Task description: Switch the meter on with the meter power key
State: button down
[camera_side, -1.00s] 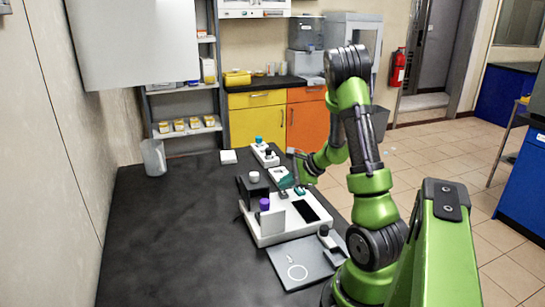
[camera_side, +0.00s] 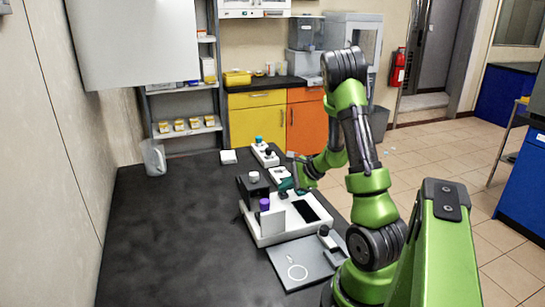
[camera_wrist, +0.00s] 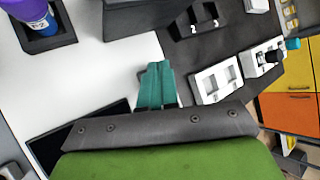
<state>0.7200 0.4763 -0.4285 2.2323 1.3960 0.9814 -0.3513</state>
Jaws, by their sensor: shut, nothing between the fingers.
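The white unit with a dark screen (camera_side: 305,210), which may be the meter, stands on the bench at the centre of the side view. Its white top (camera_wrist: 110,65) and part of the dark screen (camera_wrist: 75,140) show in the wrist view. My gripper (camera_side: 285,185) is over the far part of this unit. Its teal fingers (camera_wrist: 156,85) are together and empty, above or against the white top; contact cannot be told. I cannot make out the power key; the fingers and my wrist cover part of the surface.
A purple-capped vial (camera_side: 264,204) stands at the unit's left side. A black block (camera_side: 252,190) is behind it. A grey plate (camera_side: 300,265) lies nearer.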

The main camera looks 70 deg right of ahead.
aim_at(287, 194)
jog(key=shift+f, duration=0.15)
jog(key=shift+r, duration=0.75)
notch_tip(287, 194, up, 6)
dwell(0.6)
jog(key=s+a+r+n, duration=0.1)
jog(key=a+r+n, duration=0.3)
jog(key=a+n, duration=0.4)
jog(key=s+a+r+n+g+y, duration=0.1)
jog(key=a+r+n, duration=0.3)
jog(key=a, duration=1)
jog(key=s+a+r+n+g+y, duration=0.1)
jog(key=s+a+r+n, duration=0.2)
jog(key=a+n, duration=0.8)
jog(key=shift+s+r+n, duration=0.2)
jog(key=shift+r+n, duration=0.1)
jog(key=shift+r, duration=0.25)
